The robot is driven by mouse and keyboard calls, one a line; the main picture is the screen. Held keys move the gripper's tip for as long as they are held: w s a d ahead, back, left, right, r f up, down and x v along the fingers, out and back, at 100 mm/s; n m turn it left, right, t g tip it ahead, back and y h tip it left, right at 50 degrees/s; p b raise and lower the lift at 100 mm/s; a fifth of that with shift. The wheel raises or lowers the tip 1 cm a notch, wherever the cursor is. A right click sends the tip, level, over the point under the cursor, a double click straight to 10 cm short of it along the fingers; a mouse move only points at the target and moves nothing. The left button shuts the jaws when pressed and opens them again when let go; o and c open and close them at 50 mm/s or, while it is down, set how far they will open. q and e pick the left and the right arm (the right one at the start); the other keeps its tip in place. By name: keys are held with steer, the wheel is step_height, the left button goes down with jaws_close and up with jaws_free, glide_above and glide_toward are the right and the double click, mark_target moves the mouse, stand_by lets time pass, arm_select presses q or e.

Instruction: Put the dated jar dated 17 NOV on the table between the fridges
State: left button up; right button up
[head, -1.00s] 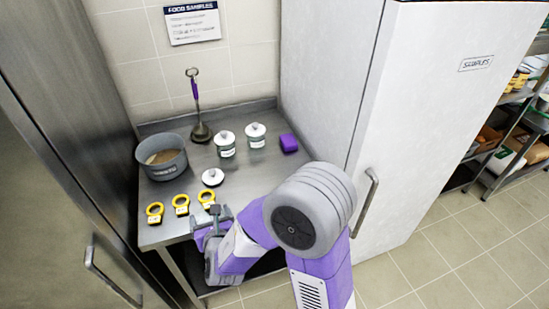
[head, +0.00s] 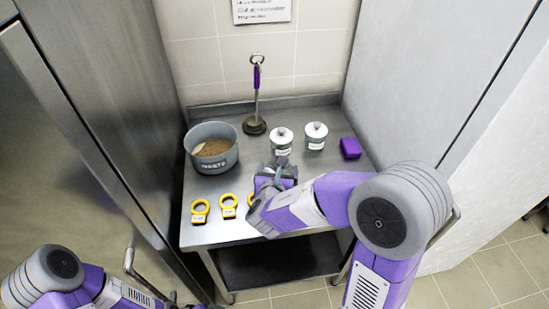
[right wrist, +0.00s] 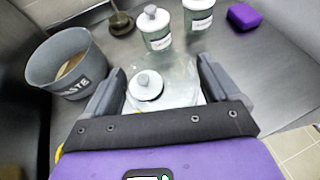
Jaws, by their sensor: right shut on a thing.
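My right gripper (head: 278,170) is over the middle of the steel table (head: 215,235) between the fridges. In the right wrist view its fingers are shut on a clear glass jar (right wrist: 178,75); I see no date on it. A white knobbed lid (right wrist: 145,86) shows between the fingers, beside or through the glass. Two lidded jars with white labels stand behind: the left jar (head: 281,141) and the right jar (head: 316,135). Their dates are too small to read. My left arm is at the lower left; its gripper (head: 178,303) is cut by the bottom edge.
A grey waste pot (head: 212,148) stands at the table's left. Yellow ring tags (head: 200,211) lie along the front left edge. A ladle-like tool (head: 256,100) stands at the back. A purple block (head: 350,148) lies at the right. Fridges flank both sides.

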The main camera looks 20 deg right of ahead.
steer(key=s+d+r+m+g+h+b, duration=0.1)
steer(key=s+d+m+g+h+b, duration=0.1)
steer(key=d, duration=0.4)
steer(key=shift+r+m+g+h, duration=0.15)
steer(key=shift+m+g+h, duration=0.15)
steer(key=shift+m+h, duration=0.4)
steer(key=shift+m+g, duration=0.3)
steer(key=shift+m, duration=0.1)
steer(key=f+b, duration=0.1)
steer(key=f, duration=0.1)
steer(key=f+b, duration=0.1)
steer(key=d+f+b, duration=0.1)
steer(key=f, duration=0.1)
steer(key=shift+s+f, duration=0.1)
steer(key=shift+f, duration=0.25)
steer(key=shift+f+b, duration=0.9)
steer(key=shift+f, duration=1.05)
steer(key=shift+f, duration=0.2)
steer(key=o, duration=1.3)
